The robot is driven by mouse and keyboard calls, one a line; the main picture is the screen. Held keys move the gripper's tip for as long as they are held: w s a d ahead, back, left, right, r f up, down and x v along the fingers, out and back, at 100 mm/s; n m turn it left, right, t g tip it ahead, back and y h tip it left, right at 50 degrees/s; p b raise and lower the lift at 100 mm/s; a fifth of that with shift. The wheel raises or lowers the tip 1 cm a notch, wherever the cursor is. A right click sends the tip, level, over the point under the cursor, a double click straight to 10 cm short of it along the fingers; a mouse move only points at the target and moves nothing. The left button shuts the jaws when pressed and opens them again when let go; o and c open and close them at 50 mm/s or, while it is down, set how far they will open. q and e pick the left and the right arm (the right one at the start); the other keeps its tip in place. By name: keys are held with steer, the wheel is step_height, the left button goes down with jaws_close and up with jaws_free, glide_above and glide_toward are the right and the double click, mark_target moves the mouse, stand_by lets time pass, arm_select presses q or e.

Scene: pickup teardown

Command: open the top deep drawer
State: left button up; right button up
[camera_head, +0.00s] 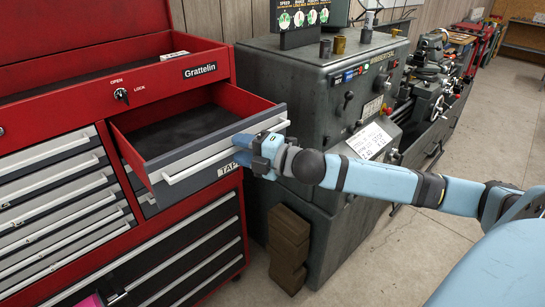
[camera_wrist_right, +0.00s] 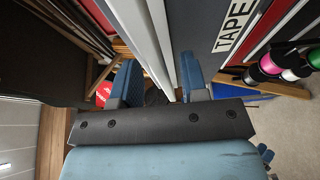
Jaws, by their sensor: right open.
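The red tool chest (camera_head: 188,87) stands at the left in the head view. The upper drawer (camera_head: 187,131) of its right column is pulled out, with an empty dark inside. Its pale bar handle (camera_head: 222,152) runs along the front. My right gripper (camera_head: 242,150) is at the right part of the drawer front. In the wrist view, my right gripper (camera_wrist_right: 162,85) is open, with pale drawer edges between its blue fingers; contact is unclear. My left gripper is out of view.
A dark green lathe (camera_head: 305,95) stands close to the right of the chest. Brown blocks (camera_head: 289,245) stand on the floor before it. Narrow drawers (camera_head: 55,190) at the left are shut. Bare floor (camera_head: 385,270) lies at the lower right.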

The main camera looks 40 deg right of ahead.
steer(key=b+v, duration=0.2)
steer(key=v, duration=1)
steer(key=shift+s+b, duration=0.25)
steer(key=shift+b, duration=0.05)
stand_by(0.3)
